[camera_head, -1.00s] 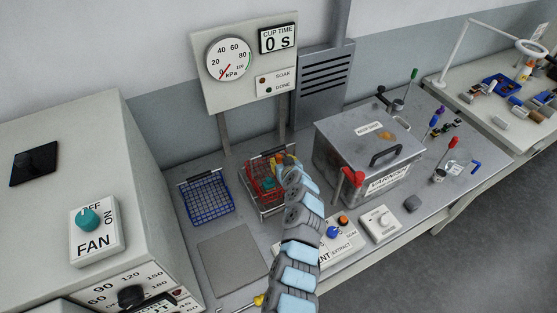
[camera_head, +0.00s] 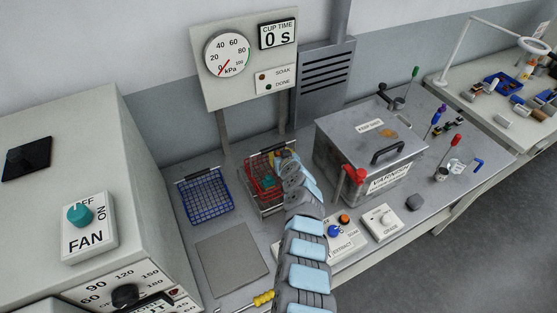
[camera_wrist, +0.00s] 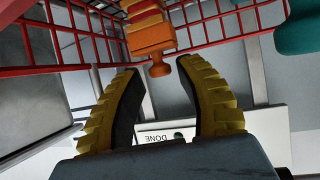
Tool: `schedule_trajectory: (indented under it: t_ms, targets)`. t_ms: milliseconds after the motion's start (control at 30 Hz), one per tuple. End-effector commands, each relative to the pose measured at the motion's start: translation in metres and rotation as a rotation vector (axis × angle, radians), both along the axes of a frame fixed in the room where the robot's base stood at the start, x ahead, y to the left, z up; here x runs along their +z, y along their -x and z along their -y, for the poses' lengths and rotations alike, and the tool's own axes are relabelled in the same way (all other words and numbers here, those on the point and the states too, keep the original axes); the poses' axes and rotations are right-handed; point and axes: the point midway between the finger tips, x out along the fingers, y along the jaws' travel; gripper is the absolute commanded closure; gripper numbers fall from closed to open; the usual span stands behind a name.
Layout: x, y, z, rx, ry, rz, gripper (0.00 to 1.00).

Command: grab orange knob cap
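A ribbed orange piece (camera_wrist: 152,36) with a small round knob (camera_wrist: 158,69) at its end shows in the wrist view, by the wires of the red basket (camera_wrist: 62,68). I take it to be the orange knob cap. My gripper (camera_wrist: 160,70) is open. Its two yellow ribbed fingers stand on either side of the small knob, with gaps visible; nothing is held. In the head view the red basket (camera_head: 262,205) stands behind my arm. The gripper there is mostly hidden by my wrist.
A teal object (camera_wrist: 297,30) is at the wrist view's upper right; a teal piece (camera_head: 267,182) also shows in the basket. A blue basket (camera_head: 207,198) stands to the left, a lidded metal tank (camera_head: 345,140) to the right. The gauge panel (camera_head: 240,85) stands behind.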

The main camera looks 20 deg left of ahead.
Motion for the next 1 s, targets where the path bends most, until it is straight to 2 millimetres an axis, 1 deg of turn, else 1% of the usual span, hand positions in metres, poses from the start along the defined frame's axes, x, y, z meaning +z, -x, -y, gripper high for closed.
schedule_trajectory:
  t_ms: [67, 433, 533, 567, 1000]
  targets:
    - [-0.0033, -0.0013, -0.0025, 0.000, 0.000, -0.002, 0.64]
    - [-0.0023, -0.0032, -0.0030, -0.001, -0.001, -0.002, 0.63]
    - [-0.0022, -0.0031, -0.0032, -0.001, -0.001, -0.002, 0.92]
    - [-0.0022, -0.0032, -0.0031, -0.001, -0.001, -0.002, 0.96]
    - [-0.0011, -0.0026, -0.0028, 0.000, -0.001, -0.002, 0.97]
